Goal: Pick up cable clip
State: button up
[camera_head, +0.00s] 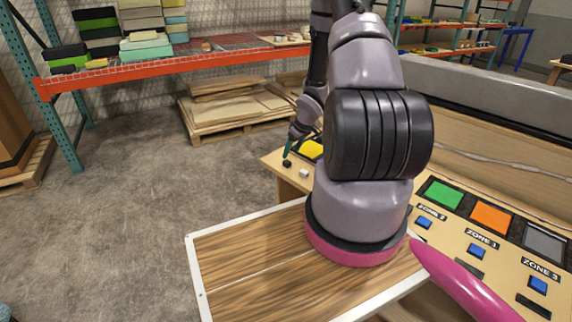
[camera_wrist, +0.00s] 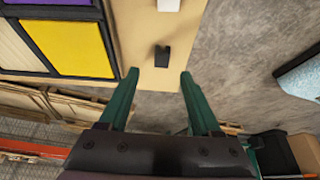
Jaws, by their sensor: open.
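A small black piece with a notched top, which looks like the cable clip (camera_head: 287,163), sits near the corner of the wooden console top. In the wrist view the clip (camera_wrist: 161,56) lies just beyond my fingertips, roughly centred between them. My gripper (camera_wrist: 159,74) is open, with its two teal fingers apart and nothing between them. I cannot tell the exact height gap.
A small white block (camera_head: 304,173) sits beside the clip; it also shows at the top of the wrist view (camera_wrist: 168,5). A yellow panel (camera_wrist: 72,42) is left of the clip. The console edge (camera_wrist: 150,88) is close, with the floor beyond. Shelving (camera_head: 160,66) stands behind.

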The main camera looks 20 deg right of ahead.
aim_at(287, 161)
jog(key=x, duration=0.5)
jog(key=shift+a+f, duration=0.1)
jog(key=shift+f, duration=0.3)
grip_shut()
